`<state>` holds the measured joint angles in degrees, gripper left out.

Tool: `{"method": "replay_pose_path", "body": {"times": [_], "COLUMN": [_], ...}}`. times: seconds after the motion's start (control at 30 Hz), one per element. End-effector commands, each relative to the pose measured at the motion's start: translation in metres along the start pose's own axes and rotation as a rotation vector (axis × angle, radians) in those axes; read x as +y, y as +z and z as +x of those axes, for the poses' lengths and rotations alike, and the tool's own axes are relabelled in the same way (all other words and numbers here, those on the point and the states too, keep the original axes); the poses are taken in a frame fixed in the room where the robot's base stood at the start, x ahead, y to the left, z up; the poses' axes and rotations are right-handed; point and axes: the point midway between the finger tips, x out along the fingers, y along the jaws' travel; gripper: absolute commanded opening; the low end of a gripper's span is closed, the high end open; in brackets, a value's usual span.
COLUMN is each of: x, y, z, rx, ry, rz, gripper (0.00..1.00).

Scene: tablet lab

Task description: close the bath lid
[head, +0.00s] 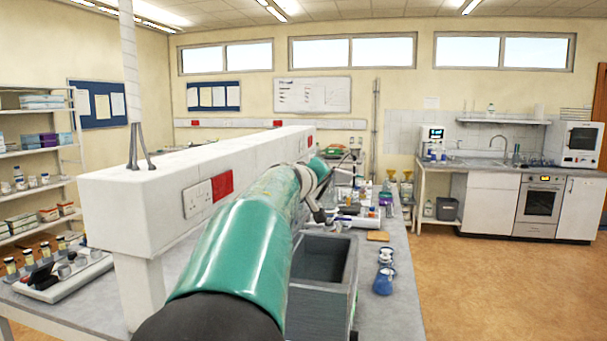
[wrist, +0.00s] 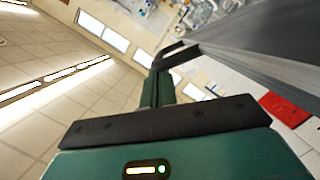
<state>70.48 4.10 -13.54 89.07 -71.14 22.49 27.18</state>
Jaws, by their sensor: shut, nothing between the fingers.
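The bath is a grey open-topped box (head: 322,290) on the bench, right of my green arm in the head view. Its dark inside shows, so its top is uncovered at least in part. My gripper (head: 320,212) is beyond the bath's far side, above the bench, small and partly hidden by my arm. In the wrist view my gripper (wrist: 172,52) is shut and empty, beside a large grey panel (wrist: 255,45). That panel may be the lid or a bath wall; I cannot tell which. The bath's left side is hidden behind my arm.
A long white bench divider (head: 150,200) with sockets and a red plate runs left of my arm. Blue-capped items (head: 384,280) stand right of the bath. Bottles and trays crowd the bench beyond. The floor (head: 480,280) at right is clear.

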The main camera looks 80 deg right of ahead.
Motion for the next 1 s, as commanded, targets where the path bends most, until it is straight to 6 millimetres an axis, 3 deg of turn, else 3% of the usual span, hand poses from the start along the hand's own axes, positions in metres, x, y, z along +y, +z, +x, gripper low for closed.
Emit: {"method": "replay_pose_path", "body": {"times": [0.23,0.47,0.83,1.0], "x": [0.01,0.008,-0.015,-0.029], "y": [0.057,0.11,0.177,0.198], "z": [0.015,0.028,0.042,0.048], "rx": [-0.005,-0.007,-0.006,-0.005], "ry": [-0.057,-0.11,-0.185,-0.185], "rz": [0.227,0.44,0.731,0.728], "gripper": [0.0,0.0,0.0,0.0]}}
